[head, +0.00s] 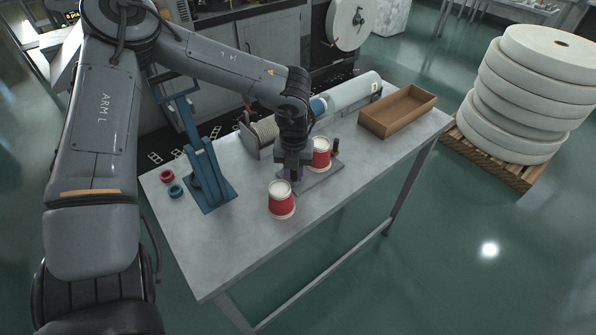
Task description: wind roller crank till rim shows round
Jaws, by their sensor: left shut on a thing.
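My left gripper (294,178) reaches down to the near left edge of a flat grey roller base (322,180) on the table. Its jaws are closed on a small part there, which looks like the crank handle; the fingers mostly hide it. A red and white cup (320,154) stands on the base just right of the gripper, partly covered by my wrist. A short dark post (335,146) stands beside that cup. I cannot make out the state of its rim. A second red and white cup (281,203) stands on the table in front of the gripper. My right gripper is not in view.
A blue lever press (207,178) stands at the left, with a red ring (166,175) and a blue ring (176,191) beside it. The table's front left is clear.

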